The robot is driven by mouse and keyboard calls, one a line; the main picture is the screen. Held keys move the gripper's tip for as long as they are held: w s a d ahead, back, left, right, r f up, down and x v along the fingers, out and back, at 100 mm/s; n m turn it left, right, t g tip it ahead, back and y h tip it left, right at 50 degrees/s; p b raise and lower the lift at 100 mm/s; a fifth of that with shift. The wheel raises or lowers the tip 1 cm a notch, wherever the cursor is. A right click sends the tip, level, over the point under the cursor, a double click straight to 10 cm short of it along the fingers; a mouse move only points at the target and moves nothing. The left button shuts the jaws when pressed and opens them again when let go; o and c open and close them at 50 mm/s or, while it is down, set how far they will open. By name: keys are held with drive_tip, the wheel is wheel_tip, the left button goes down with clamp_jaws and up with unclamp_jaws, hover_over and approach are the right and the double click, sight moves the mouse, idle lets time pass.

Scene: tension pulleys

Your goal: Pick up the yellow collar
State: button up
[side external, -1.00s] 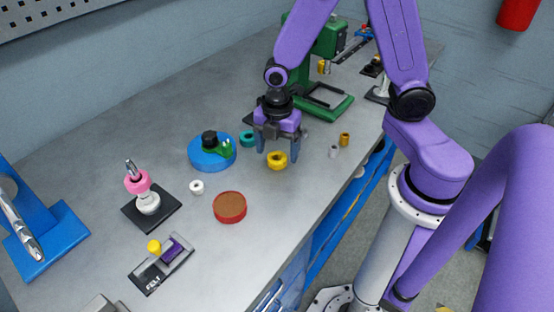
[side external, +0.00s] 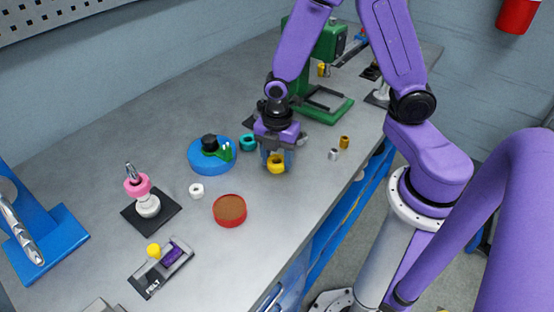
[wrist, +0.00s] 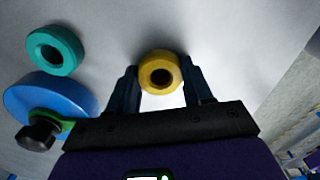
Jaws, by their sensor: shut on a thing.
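The yellow collar (side external: 276,164) is a short thick ring with a dark hole. In the side view it sits at the lower end of my gripper (side external: 274,158). In the wrist view the collar (wrist: 160,73) lies between the two dark fingers of my gripper (wrist: 160,82), with its hole facing the camera. The fingers are shut on its sides. Whether the collar touches the bench or is just clear of it I cannot tell.
A teal ring (side external: 248,142) and a blue round base (side external: 208,156) with a black knob stand to the left. A white ring (side external: 196,190) and a red round dish (side external: 230,210) are nearer the front. Small silver (side external: 334,155) and brass (side external: 345,142) pieces lie to the right.

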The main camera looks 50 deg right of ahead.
drive_tip(key=shift+r, duration=0.1)
drive_tip(key=shift+r, duration=0.55)
wheel_tip(320, 180, up, 2)
drive_tip(key=s+d+r, duration=0.2)
drive_tip(key=s+r, duration=0.7)
drive_tip(key=s, duration=0.4)
drive_tip(key=shift+s+d+r, duration=0.25)
drive_tip(key=shift+s+r, duration=0.1)
drive_tip(key=shift+s, duration=0.05)
